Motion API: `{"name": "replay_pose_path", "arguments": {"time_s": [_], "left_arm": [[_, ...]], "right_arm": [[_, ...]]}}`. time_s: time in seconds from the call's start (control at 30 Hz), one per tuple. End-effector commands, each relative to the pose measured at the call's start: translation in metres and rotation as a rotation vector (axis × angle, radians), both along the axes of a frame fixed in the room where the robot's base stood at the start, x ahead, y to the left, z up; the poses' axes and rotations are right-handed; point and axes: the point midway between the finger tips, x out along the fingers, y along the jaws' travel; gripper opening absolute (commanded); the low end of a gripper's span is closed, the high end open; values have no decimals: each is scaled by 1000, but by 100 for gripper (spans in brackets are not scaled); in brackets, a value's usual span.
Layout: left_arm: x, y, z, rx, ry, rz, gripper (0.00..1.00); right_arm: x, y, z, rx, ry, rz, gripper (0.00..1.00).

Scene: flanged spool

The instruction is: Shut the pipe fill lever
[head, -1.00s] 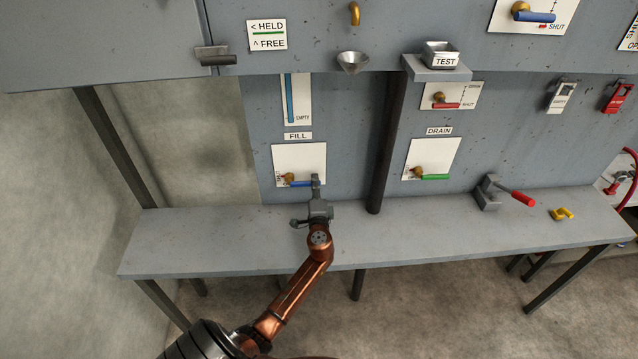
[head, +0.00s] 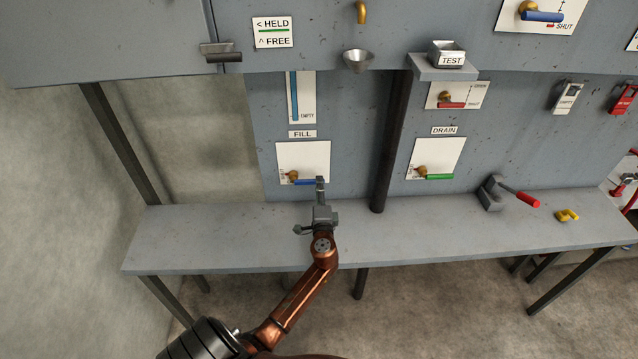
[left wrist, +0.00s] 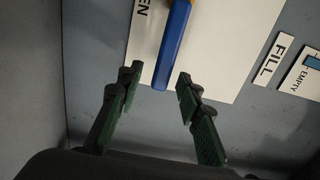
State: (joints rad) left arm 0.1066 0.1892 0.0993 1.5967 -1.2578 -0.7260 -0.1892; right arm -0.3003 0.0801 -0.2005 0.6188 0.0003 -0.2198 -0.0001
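The fill lever (head: 307,182) is a blue handle on a brass pivot. It lies level, pointing right, on the white plate (head: 315,158) under the FILL label. In the left wrist view the blue handle (left wrist: 172,50) points down, with its free end at the gap between my fingertips. Part of the word OPEN shows beside it. My left gripper (head: 320,181) is at the handle's right end. Its fingers (left wrist: 157,84) are open, one on each side of the handle's end, with visible gaps. The pivot is mostly cut off in the wrist view. My right gripper is not in view.
The grey bench (head: 220,235) runs below the panel, mostly bare on the left. A dark post (head: 391,140) stands right of the fill plate. Further right are the green drain lever (head: 438,177), a red-handled lever (head: 522,198) and a yellow piece (head: 567,215).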

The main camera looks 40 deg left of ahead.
Motion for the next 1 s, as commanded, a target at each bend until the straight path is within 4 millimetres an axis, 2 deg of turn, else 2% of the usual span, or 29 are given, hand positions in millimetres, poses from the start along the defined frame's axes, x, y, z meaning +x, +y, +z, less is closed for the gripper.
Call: {"name": "replay_pose_path", "arguments": {"time_s": [0.2,0.43,0.6,1.0], "left_arm": [[-34,-33,-1,-3,1,0,33],[-58,-57,-1,-2,2,0,33],[-63,-63,-1,0,1,-1,33],[-63,-63,-1,0,1,-1,33]], "right_arm": [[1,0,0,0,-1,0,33],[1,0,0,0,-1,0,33],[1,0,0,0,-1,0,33],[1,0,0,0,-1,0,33]]}}
